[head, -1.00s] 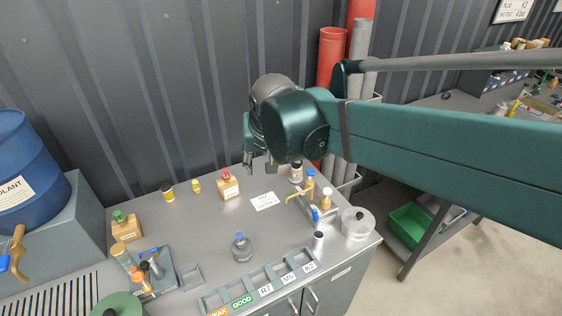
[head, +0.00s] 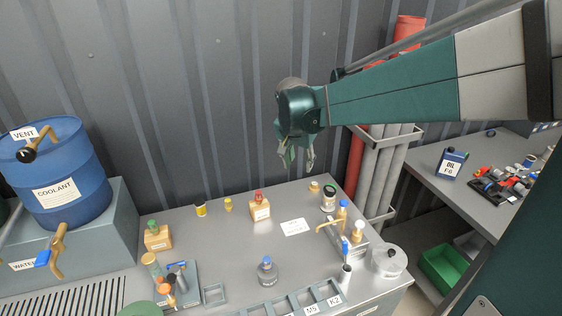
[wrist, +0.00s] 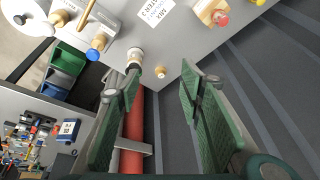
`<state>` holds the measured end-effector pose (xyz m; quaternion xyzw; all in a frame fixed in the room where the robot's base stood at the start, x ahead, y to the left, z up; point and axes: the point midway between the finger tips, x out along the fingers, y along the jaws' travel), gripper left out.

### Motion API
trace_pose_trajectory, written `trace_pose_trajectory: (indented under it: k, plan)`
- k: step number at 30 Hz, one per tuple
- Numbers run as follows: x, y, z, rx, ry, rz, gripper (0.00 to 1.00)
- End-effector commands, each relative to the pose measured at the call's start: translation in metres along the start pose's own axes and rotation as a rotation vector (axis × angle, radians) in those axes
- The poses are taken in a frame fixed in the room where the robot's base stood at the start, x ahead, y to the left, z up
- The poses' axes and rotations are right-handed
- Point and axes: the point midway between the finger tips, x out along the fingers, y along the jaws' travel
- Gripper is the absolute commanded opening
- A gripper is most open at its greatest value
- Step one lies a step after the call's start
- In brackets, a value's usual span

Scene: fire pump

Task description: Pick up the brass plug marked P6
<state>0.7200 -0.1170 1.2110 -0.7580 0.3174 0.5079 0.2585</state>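A small brass plug (head: 315,187) stands near the back right corner of the bench, just behind a dark-lidded jar. It also shows in the wrist view (wrist: 161,72), between my fingers in the picture and farther off. Two more small yellow-brass pieces stand at the back, a knobbed one (head: 228,204) and a cylinder with a pale label (head: 201,209). I cannot read the mark P6 on any of them. My gripper (head: 298,164) is open and empty, pointing down above the back of the bench. Its green pads show wide apart in the wrist view (wrist: 160,88).
A jar (head: 328,197), a brass tap (head: 330,224) and a blue-capped bottle (head: 342,212) stand near the plug. Ribbed wall and upright pipes (head: 376,165) rise behind.

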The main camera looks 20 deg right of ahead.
Motion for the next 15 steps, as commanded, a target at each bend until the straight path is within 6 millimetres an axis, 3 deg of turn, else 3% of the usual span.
trace_pose_trajectory:
  k: [15]
  plan:
    - [0.076, -0.026, -0.061, 0.225, -0.008, 0.109, 0.37]
